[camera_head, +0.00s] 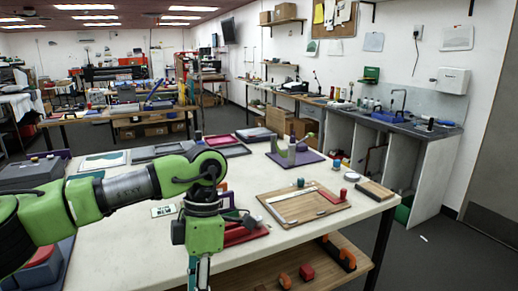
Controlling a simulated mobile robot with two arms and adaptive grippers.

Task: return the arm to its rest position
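My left arm (130,190) is green with a grey metal link and comes in from the left. It reaches over the white table (130,255) to a green joint, then bends straight down. The top of my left gripper (199,274) shows at the bottom edge, in front of the table. Its fingertips are cut off by the frame, so I cannot tell whether it is open or holds anything. My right arm and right gripper are not in view.
A wooden board (290,216) with metal strips lies on the table, with a small red item (343,195) on it. A purple tray (305,158) with a grey-green part sits behind. A red tray is partly hidden by my arm. A wooden shelf (325,280) is below.

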